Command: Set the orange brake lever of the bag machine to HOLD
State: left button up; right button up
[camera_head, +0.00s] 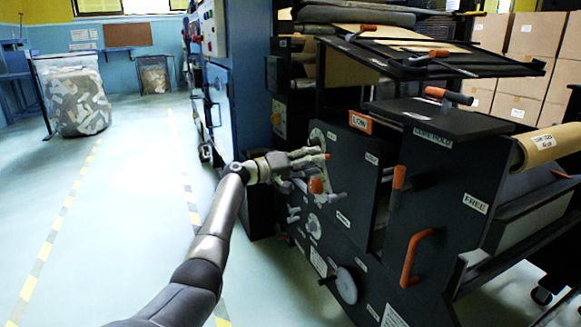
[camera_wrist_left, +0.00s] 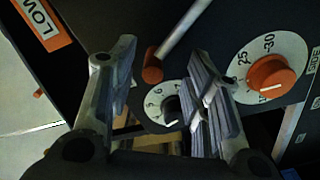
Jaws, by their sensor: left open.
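The dark bag machine (camera_head: 345,215) fills the right of the head view and carries several orange-tipped levers. An orange-gripped lever (camera_head: 397,180) stands upright on its near side, between small white labels; I cannot tell for certain that it is the brake lever. A FREE label (camera_head: 475,203) is to its right. My left gripper (camera_head: 303,166) is open and empty at the machine's front panel, left of that lever. In the left wrist view a grey rod with an orange end (camera_wrist_left: 152,66) lies between and beyond the open fingers. My right gripper is not in view.
An orange knob (camera_wrist_left: 271,76) on a white numbered dial is right of the fingers. A fixed orange handle (camera_head: 413,258) and a grey handwheel (camera_head: 346,285) are lower on the machine. Cartons (camera_head: 540,45) stand behind it. Floor (camera_head: 120,190) at left is clear.

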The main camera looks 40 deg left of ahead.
pick_arm(q)
jog(key=v, duration=0.8)
dwell(0.4)
